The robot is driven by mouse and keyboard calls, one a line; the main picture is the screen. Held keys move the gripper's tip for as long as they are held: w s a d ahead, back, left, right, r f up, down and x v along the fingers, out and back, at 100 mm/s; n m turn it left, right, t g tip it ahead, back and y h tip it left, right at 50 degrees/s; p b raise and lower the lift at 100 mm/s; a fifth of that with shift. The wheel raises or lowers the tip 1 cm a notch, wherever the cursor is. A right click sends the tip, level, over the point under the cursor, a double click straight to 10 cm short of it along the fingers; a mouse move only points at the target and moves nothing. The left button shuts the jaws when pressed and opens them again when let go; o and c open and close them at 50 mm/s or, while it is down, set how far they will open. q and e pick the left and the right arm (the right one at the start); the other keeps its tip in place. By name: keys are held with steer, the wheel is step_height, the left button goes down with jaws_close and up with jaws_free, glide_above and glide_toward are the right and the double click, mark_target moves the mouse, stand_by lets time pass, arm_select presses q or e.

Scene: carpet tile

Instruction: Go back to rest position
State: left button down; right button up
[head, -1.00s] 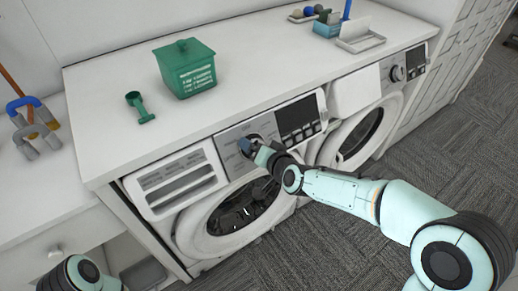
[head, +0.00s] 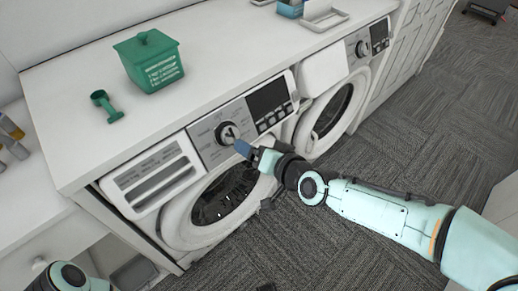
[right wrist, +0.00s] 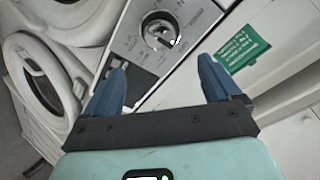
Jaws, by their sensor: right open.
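My right gripper (head: 243,149) is in front of the near washing machine's control panel (head: 207,140), close to its round dial (head: 227,133). In the right wrist view, the right gripper (right wrist: 164,85) has its two blue fingers spread apart with nothing between them. The dial (right wrist: 159,32) shows beyond the fingertips, apart from them. In the head view, part of my left arm shows at the bottom left, but the left gripper is out of frame.
A green box (head: 150,62) and a green scoop (head: 105,106) are on the white counter (head: 75,75). A second washing machine (head: 330,110) stands to the right. Carpet floor (head: 420,150) in front is open. A blue container (head: 290,8) and a tray (head: 325,19) are at the back.

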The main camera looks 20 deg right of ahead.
steer(key=shift+s, duration=0.1)
stand_by(0.5)
steer(key=s+f+g+p, duration=0.2)
steer(key=f+g+p, duration=0.1)
steer(key=f, duration=0.9)
steer(key=s+f+g+p, duration=0.2)
steer(key=f+g, duration=0.2)
steer(key=f, duration=0.8)
steer(key=s+a+f+g+p, duration=0.2)
steer(key=s+f+g, duration=0.1)
steer(key=s+f, duration=0.4)
steer(key=s+a+f+n+g+p, duration=0.1)
steer(key=s+f, duration=0.5)
steer(key=s, duration=0.7)
steer(key=shift+s+a+f+n+g+y+p, duration=0.45)
steer(key=shift+g+p, duration=0.35)
steer(key=shift+g, duration=0.4)
steer(key=shift+w+r, duration=0.15)
steer(key=shift+w, duration=0.05)
